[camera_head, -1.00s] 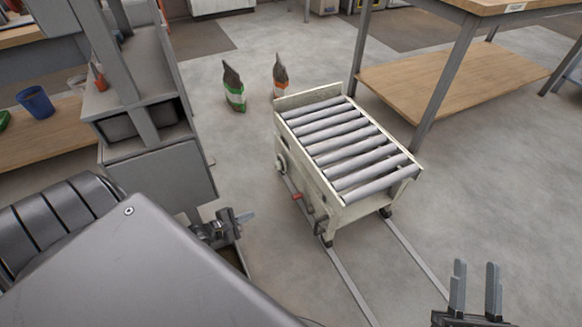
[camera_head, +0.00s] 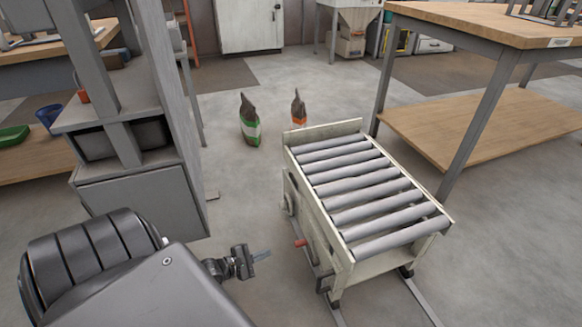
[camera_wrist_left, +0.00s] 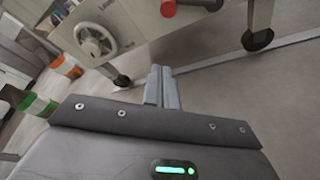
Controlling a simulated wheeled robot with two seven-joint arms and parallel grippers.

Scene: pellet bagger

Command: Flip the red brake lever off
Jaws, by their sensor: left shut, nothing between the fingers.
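The red brake lever (camera_head: 300,243) is a short red handle on the near left side of a cream roller cart (camera_head: 322,222). In the left wrist view the red lever (camera_wrist_left: 168,8) shows at the top edge, partly cut off, in front of the cart's side panel. My left gripper (camera_head: 268,254) is shut and empty, just left of the lever in the head view, apart from it. In the wrist view its fingertips (camera_wrist_left: 160,70) lie together below the lever, with a gap between. My right gripper is not in view.
A handwheel (camera_wrist_left: 95,40) sits on the cart's side panel. The cart stands on floor rails (camera_head: 422,302). Green (camera_head: 250,128) and orange (camera_head: 298,116) bags stand behind it. A grey cabinet (camera_head: 145,200) is at left, a wooden workbench (camera_head: 480,120) at right. Floor between cabinet and cart is clear.

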